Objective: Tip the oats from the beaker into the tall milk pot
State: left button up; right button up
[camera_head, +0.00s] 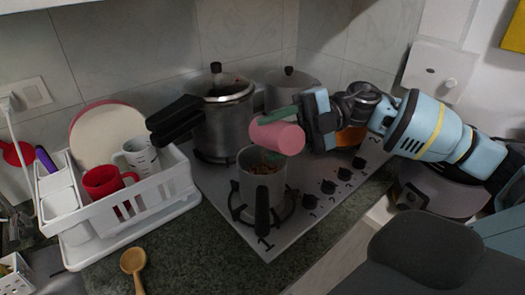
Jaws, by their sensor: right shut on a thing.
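The pink beaker (277,137) with a green handle is tilted above the tall milk pot, its mouth toward the left. My right gripper (303,112) comes in from the right and is shut on the beaker at its handle. The tall milk pot (246,189) is a grey metal pot with a black handle toward the front, standing upright on the front burner. Some brownish and greenish matter shows inside the pot; I cannot tell whether it is oats. The inside of the beaker is hidden. My left gripper is not in view.
A large pressure cooker (228,128) with black handles stands behind the pot, with another lidded pot (287,80) beside it. A white dish rack (160,204) with cups and plates is at left. A wooden spoon (133,262) lies on the counter.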

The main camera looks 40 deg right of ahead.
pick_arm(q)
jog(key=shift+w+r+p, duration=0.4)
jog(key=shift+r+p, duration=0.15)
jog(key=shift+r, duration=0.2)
pick_arm(e)
jog(key=shift+w+d+r+m, duration=0.1)
jog(key=shift+w+r+m, duration=0.25)
jog(key=shift+m, duration=0.35)
